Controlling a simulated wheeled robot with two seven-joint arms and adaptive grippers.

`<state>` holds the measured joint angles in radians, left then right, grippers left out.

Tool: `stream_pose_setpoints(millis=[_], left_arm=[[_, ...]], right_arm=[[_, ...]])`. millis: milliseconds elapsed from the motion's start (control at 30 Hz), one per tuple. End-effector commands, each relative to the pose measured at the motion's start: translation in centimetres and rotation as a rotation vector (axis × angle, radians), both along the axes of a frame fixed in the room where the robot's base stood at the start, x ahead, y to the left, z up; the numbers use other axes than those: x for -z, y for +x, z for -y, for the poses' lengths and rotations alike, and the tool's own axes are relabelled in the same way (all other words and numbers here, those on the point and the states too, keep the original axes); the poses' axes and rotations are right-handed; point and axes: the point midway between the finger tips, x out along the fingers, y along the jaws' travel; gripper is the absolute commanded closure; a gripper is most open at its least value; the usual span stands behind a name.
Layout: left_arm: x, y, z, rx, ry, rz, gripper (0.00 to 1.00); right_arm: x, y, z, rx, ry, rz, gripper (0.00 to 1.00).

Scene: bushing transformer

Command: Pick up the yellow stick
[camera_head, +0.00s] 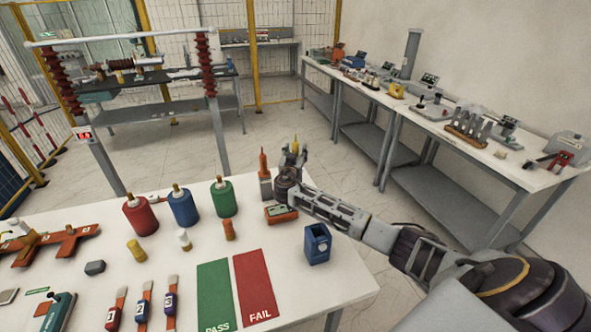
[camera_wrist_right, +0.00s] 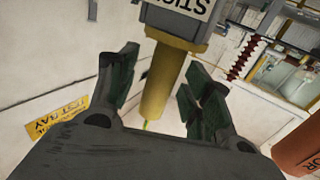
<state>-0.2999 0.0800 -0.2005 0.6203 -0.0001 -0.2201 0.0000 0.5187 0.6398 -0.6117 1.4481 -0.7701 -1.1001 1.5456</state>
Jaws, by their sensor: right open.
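The yellow stick (camera_wrist_right: 160,85) is a plain yellow cylinder in the right wrist view. One end meets a grey block (camera_wrist_right: 178,18) with black lettering, partly cut off by the frame. My right gripper (camera_wrist_right: 163,62) is open, with one dark finger on each side of the stick and gaps visible between. In the head view my right gripper (camera_head: 292,160) is at the far right edge of the white table, and a small yellow patch of the stick (camera_head: 295,148) shows at its fingers. The stick's lower part is hidden there. My left gripper is not in view.
An orange pointed tool (camera_head: 264,167) stands just left of my right gripper. Red (camera_head: 140,215), blue (camera_head: 183,206) and green (camera_head: 223,198) cylinders stand farther left. A blue box (camera_head: 317,245) stands nearer. PASS (camera_head: 215,290) and FAIL (camera_head: 255,285) mats lie in front.

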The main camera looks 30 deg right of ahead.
Motion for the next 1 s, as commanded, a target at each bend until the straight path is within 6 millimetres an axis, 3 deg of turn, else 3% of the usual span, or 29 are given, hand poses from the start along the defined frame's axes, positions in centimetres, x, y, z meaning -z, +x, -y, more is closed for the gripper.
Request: stream_pose_setpoints(millis=[500, 867, 1000], left_arm=[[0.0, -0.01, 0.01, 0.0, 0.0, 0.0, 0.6], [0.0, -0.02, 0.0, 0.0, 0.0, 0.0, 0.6], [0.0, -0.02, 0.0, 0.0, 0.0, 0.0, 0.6]], right_arm=[[0.02, 0.08, 0.06, 0.0, 0.0, 0.0, 0.52], [0.01, 0.07, 0.06, 0.0, 0.0, 0.0, 0.98], [-0.06, 0.09, 0.06, 0.0, -0.001, 0.002, 1.0]])
